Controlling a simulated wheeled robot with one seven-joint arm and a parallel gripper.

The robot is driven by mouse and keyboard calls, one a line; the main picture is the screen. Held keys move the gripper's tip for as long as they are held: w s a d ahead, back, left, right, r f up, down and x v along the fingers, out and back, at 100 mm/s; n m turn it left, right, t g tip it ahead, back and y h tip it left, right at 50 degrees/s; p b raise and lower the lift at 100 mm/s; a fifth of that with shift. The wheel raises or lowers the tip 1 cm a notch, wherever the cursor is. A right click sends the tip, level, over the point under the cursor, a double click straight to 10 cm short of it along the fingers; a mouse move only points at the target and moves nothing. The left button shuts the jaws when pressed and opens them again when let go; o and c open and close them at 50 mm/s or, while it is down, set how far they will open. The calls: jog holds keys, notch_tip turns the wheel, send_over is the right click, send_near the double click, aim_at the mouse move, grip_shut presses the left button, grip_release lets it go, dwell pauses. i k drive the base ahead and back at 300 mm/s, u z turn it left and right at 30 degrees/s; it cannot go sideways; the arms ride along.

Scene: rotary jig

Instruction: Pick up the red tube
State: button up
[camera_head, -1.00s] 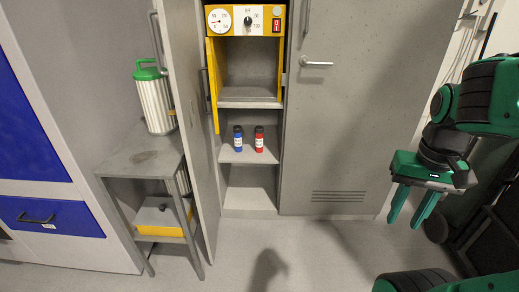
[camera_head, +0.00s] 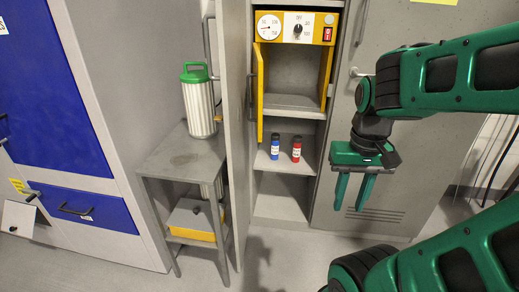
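The red tube (camera_head: 296,149) has a dark cap and a white label. It stands upright on a cabinet shelf (camera_head: 285,166), just right of a blue tube (camera_head: 275,146) of similar shape. My gripper (camera_head: 351,200) is green and hangs with its fingers down, to the right of the red tube in the picture and lower. Its two fingers are apart with nothing between them. The red tube is fully visible and not touched.
Above the shelf is a yellow compartment with its door (camera_head: 260,92) open. A grey cabinet door (camera_head: 233,140) stands open at the left. Beyond it, a small table (camera_head: 180,160) bears a green-topped canister (camera_head: 198,105). A closed grey door (camera_head: 385,190) is behind my gripper.

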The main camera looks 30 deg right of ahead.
aim_at(297, 138)
jog(key=i, duration=1.3)
jog(key=z, duration=0.7)
